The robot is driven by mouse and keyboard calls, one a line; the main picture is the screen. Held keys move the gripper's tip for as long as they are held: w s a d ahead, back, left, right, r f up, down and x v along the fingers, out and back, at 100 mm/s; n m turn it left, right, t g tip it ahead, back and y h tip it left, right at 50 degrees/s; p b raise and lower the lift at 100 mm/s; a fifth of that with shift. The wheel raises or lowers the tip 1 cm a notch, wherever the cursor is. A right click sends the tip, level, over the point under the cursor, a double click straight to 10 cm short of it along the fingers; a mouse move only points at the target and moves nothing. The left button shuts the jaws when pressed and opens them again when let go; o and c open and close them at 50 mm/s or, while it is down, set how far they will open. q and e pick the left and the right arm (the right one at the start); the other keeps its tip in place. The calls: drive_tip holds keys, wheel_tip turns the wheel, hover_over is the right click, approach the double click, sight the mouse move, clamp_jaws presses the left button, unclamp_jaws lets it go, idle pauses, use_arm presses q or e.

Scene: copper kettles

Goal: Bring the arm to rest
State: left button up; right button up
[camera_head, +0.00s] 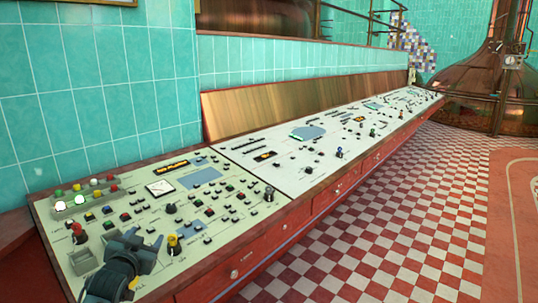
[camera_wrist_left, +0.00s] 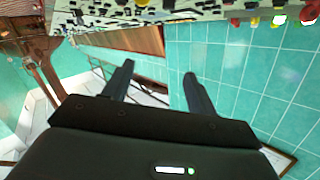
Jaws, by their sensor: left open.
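My left gripper (camera_head: 137,242) is at the lower left in the head view, over the near end of the control desk (camera_head: 101,226). In the left wrist view its two dark fingers (camera_wrist_left: 158,69) stand apart with nothing between them. The desk panel shows upside down along the top of that view, beyond the fingertips. A yellow-topped knob (camera_head: 174,242) is just right of the gripper, and a red-topped knob (camera_head: 78,232) is to its left. The gripper hides part of the panel. I cannot tell whether it touches the panel. My right gripper is not in view.
The long desk carries many buttons, knobs and small screens. Several red, green and yellow lamps (camera_head: 78,188) are at its near left. A teal tiled wall (camera_head: 95,90) stands behind. A copper kettle (camera_head: 480,80) is far right. The checkered floor (camera_head: 390,220) is clear.

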use_arm(q)
drive_tip(key=s+d+f+g+h, duration=0.2)
drive_tip(key=s+d+f, duration=0.7)
drive_tip(key=s+f, duration=0.55)
drive_tip(key=s+d+f+g, duration=0.1)
drive_tip(key=s+d, duration=0.2)
drive_tip(key=s, duration=0.4)
drive_tip(key=s+d+f+g+h, duration=0.1)
drive_tip(key=s+d+f, duration=0.1)
drive_tip(key=s, duration=0.5)
drive_tip(key=s+d+f+g+h, duration=0.1)
drive_tip(key=s+d+f, duration=0.1)
drive_tip(key=s+d, duration=0.2)
drive_tip(key=s, duration=0.3)
drive_tip(key=shift+s+g, duration=0.3)
drive_tip(key=shift+s, duration=0.05)
drive_tip(key=shift+f, duration=0.1)
drive_tip(key=shift+c, duration=0.2)
